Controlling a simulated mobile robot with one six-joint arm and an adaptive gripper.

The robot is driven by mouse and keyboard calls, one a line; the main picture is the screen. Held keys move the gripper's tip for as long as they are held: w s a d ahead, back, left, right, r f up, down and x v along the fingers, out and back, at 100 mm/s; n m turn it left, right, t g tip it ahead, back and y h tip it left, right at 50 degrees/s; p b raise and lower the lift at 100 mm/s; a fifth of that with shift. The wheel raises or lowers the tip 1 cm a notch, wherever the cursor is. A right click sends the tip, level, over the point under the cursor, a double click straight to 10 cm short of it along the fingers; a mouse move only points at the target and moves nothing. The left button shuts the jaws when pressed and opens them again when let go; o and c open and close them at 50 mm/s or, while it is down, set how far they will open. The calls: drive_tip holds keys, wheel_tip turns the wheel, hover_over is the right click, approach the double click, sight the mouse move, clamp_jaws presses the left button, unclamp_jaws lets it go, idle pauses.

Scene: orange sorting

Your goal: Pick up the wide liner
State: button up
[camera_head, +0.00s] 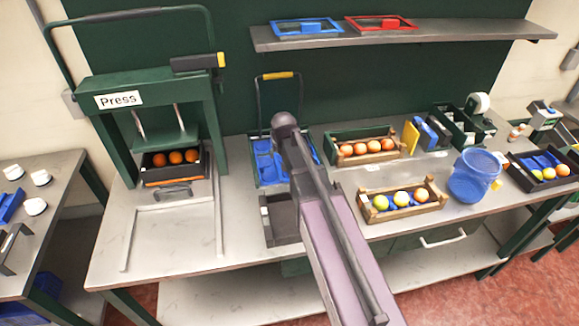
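I cannot tell for sure which thing is the wide liner. Blue pieces (264,161) lie in a green-framed carrier (258,181) on the bench, partly hidden behind my arm. A blue-framed flat piece (306,27) and a red-framed flat piece (381,23) lie on the wall shelf. My arm reaches up from the lower right, over the bench, to a rounded joint in front of the carrier. My gripper is not visible, so its state and any contact with a liner are hidden.
A green press (150,100) stands at left with a dark crate of oranges (175,180) under it. Fruit crates (403,211) and a blue bucket (474,178) stand at right.

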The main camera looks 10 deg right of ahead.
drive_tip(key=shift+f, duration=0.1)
drive_tip(key=b, duration=0.7)
approach(278, 168)
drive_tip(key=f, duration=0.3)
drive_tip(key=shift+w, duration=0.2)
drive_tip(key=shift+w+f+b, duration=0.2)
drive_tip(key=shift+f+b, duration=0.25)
drive_tip(key=shift+b, duration=0.05)
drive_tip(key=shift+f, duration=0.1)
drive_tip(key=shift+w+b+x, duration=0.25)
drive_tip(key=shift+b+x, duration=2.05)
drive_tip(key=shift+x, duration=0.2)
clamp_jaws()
